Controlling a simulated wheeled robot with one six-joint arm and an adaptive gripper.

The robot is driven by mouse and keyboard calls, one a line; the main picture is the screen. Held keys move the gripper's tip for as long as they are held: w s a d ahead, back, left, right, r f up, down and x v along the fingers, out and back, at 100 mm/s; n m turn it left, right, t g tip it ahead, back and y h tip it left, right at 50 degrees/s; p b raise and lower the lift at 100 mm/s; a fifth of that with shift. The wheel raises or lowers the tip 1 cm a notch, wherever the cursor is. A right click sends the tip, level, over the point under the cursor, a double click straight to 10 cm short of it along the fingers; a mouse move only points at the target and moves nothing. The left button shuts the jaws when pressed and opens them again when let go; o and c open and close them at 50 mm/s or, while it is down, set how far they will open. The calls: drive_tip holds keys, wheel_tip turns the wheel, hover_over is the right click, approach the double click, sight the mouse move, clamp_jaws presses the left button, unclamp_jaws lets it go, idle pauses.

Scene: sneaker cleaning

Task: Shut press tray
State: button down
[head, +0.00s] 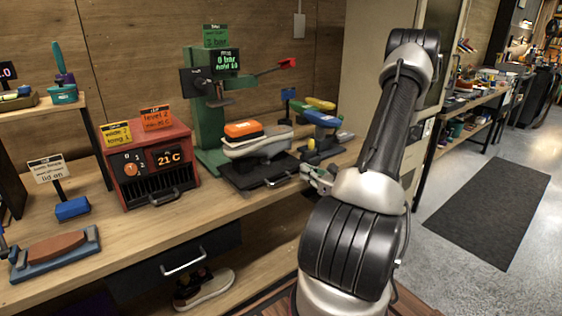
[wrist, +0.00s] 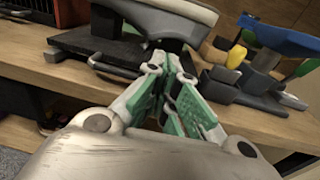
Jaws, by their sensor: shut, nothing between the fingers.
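The green press (head: 206,115) stands at the back of the bench, with a display and a red-tipped lever. Its black tray (head: 246,181) sticks out at the front and carries a grey shoe (head: 258,145) with an orange block on top. The tray's metal handle (head: 281,180) faces the bench edge; it also shows in the wrist view (wrist: 112,68). My gripper (head: 311,172) is beside the handle, to its right. In the wrist view my gripper (wrist: 166,60) is shut and empty, its tips close to the handle and under the shoe's toe. I cannot tell whether they touch.
A red heater box (head: 150,165) stands left of the press. Blue and yellow tools (head: 322,120) on a stand are close to the right of the tray. A drawer with a handle (head: 183,261) is under the bench. The floor at right is open.

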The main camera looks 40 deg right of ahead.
drive_tip(key=d+h, duration=0.1)
approach(280, 150)
drive_tip(key=shift+m+t, duration=0.3)
drive_tip(key=w, duration=0.7)
drive_tip(key=shift+w+a+f, duration=0.1)
drive_tip(key=shift+a+f, duration=0.1)
drive_tip(key=shift+a, duration=0.15)
drive_tip(key=shift+d, duration=0.1)
